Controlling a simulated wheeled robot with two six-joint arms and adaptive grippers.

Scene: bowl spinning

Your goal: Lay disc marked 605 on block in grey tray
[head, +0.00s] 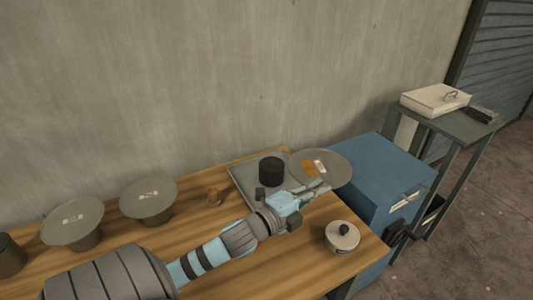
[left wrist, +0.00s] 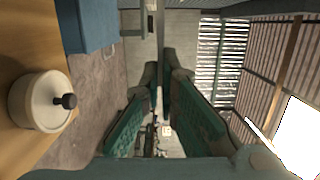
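A round grey disc (head: 337,163) with an orange patch and a white label is in the head view; I cannot read its marking. My left gripper (head: 318,188) is at the disc's near edge, its fingers close together on the rim. No support shows under the disc, which is beside the tray's right side and overlaps the blue cabinet in the picture. In the left wrist view the finger pads (left wrist: 161,85) stand close together with a thin edge between them. The dark round block (head: 271,171) stands bare in the grey tray (head: 243,178). My right gripper is out of view.
Two other discs (head: 73,222) (head: 148,198) lie on dark stands at the left. A lidded pot (head: 342,238) stands at the table's right front, with a blue cabinet (head: 385,170) beyond the table edge.

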